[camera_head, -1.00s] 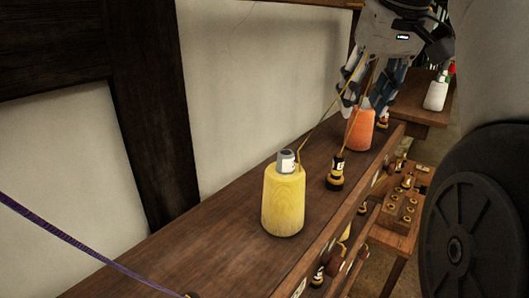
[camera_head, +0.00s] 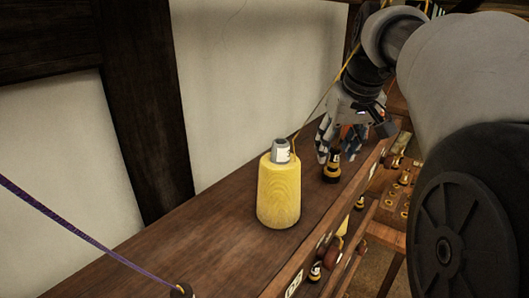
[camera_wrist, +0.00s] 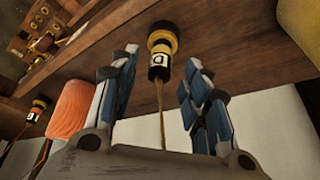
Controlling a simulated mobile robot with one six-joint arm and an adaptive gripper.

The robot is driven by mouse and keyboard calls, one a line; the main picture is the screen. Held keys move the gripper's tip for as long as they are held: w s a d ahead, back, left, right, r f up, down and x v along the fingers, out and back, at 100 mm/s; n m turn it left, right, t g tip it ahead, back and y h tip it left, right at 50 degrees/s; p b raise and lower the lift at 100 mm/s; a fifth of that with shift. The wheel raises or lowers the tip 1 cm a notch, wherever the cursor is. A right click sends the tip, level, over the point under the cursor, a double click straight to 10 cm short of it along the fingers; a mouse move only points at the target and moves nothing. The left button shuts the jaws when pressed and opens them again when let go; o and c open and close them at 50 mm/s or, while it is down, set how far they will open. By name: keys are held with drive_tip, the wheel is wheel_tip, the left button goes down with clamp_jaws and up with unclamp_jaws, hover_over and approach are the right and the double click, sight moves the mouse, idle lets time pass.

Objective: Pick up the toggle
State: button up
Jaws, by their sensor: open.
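The toggle (camera_head: 332,172) is a small black and yellow piece with a white label, standing on the wooden shelf to the right of the yellow spool. In the wrist view the toggle (camera_wrist: 162,42) shows a dark letter on its label, and a tan cord runs from it down between my fingers. My gripper (camera_head: 329,148) is open just above the toggle, with its fingertips close to the upper part. In the wrist view my gripper (camera_wrist: 155,72) has one finger on each side of the cord. I cannot tell whether the fingers touch the toggle.
The yellow spool (camera_head: 279,195) with a grey labelled cap stands left of the gripper. An orange spool (camera_wrist: 72,112) stands close beside one finger. A purple cord (camera_head: 75,228) crosses the lower left. Red and black toggles (camera_head: 316,271) hang below the shelf edge. The pale wall borders the shelf.

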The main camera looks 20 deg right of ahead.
drive_tip(key=shift+x, duration=0.9)
drive_tip(key=shift+d+r, duration=0.1)
drive_tip(key=shift+r, duration=0.05)
drive_tip(key=shift+s, duration=0.1)
drive_tip(key=shift+c, duration=0.3)
clamp_jaws()
